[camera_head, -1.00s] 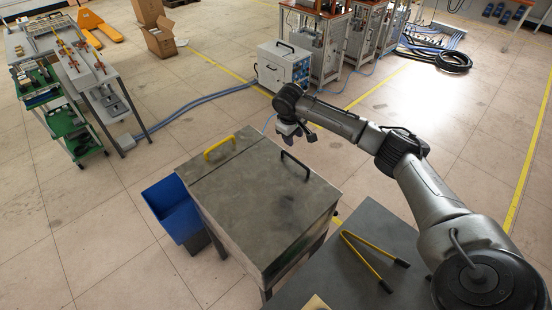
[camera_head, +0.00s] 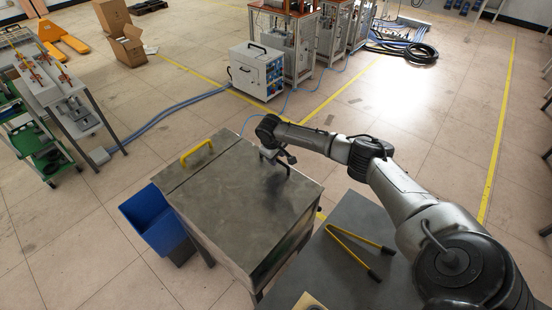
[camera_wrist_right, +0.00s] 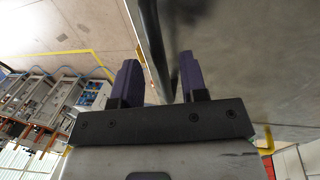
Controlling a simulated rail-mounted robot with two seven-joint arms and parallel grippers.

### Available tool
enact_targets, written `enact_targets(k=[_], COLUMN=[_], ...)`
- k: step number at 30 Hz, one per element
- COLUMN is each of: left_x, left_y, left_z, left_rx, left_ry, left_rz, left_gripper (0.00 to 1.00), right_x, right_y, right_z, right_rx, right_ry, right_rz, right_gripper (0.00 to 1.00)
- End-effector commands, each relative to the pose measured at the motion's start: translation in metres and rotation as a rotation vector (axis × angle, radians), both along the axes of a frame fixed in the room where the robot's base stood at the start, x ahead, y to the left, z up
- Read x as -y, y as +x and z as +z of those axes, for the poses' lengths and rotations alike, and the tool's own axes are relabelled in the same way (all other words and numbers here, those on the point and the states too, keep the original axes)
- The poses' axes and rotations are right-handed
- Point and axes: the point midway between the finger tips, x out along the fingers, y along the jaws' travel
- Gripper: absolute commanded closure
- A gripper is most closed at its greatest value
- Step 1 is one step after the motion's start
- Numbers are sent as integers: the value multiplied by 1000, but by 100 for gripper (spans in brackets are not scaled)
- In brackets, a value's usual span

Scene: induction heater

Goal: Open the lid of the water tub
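The water tub (camera_head: 225,240) is a grey metal box on legs, and its flat lid (camera_head: 225,195) lies closed on top. A yellow handle (camera_head: 197,152) is at the lid's left rear. A black handle is at the right rear, mostly hidden by my right gripper (camera_head: 277,160) in the head view. In the right wrist view, my right gripper (camera_wrist_right: 160,83) has its two purple fingers spread, with the black handle (camera_wrist_right: 152,45) running between them. I see a gap beside the bar, and contact is unclear. My left gripper is not in view.
A blue bin (camera_head: 158,220) hangs at the tub's left side. A dark table (camera_head: 345,260) stands right of the tub, with yellow tongs (camera_head: 350,250) on it. A white heater unit (camera_head: 257,72) stands on the floor behind.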

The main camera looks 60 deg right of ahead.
Motion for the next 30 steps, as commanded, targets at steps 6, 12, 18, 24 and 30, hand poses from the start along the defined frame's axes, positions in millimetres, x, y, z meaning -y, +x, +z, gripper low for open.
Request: enact_targets(k=[6, 12, 18, 24, 30], left_x=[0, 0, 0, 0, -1], left_y=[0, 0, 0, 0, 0], left_z=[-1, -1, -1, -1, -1], left_rx=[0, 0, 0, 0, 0], left_ry=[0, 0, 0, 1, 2], left_rz=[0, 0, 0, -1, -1], left_gripper=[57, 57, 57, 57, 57], right_x=[1, 1, 1, 1, 1], right_y=[0, 0, 0, 0, 0], right_z=[-6, -6, -6, -6, -5], right_rx=[-1, 0, 0, 0, 0], right_ry=[0, 0, 0, 0, 0], right_rz=[1, 1, 1, 1, 1], right_gripper=[60, 60, 78, 97, 100])
